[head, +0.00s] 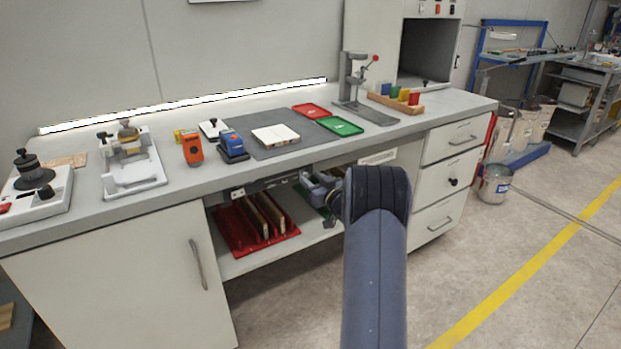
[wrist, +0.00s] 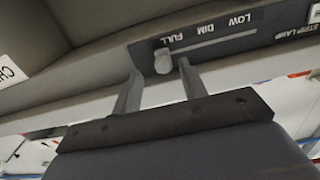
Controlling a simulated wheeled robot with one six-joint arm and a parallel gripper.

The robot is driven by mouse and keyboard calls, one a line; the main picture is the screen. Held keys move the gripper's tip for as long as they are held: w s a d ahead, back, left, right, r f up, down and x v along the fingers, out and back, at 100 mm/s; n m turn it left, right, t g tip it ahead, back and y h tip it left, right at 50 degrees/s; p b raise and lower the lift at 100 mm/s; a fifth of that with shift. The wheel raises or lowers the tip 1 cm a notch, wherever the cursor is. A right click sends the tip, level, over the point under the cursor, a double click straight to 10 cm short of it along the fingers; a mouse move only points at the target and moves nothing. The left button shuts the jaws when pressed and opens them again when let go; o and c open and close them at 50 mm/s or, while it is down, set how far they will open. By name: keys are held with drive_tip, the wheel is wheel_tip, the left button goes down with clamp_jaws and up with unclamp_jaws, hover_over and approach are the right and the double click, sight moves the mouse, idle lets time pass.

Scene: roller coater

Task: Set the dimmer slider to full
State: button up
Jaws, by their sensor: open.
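In the wrist view the dimmer panel (wrist: 235,32) shows upside down, with the words LOW, DIM and FULL and a pale straight slot (wrist: 215,43). The slider knob (wrist: 163,61) is at the slot's left end, beside FULL. My gripper (wrist: 160,70) is open, with one finger on each side of the knob. I cannot tell whether either finger touches it. In the head view my wrist is below the bench's front edge, partly behind my own arm, and the knob cannot be made out. The strip lamp (head: 190,105) along the wall is lit brightly.
The bench top (head: 95,204) overhangs the panel. Below it is an open shelf with a red rack (head: 228,232). A door (head: 130,275) is at left and drawers (head: 450,178) at right. The floor (head: 480,235) in front is clear.

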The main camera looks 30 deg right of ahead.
sight(304, 174)
drive_tip(key=s, duration=0.9)
drive_tip(key=shift+d, duration=0.15)
drive_tip(key=shift+w, duration=0.1)
drive_tip(key=w, duration=1)
drive_tip(key=shift+w+a, duration=0.25)
drive_tip(key=shift+w, duration=0.1)
drive_tip(key=shift+a, duration=0.25)
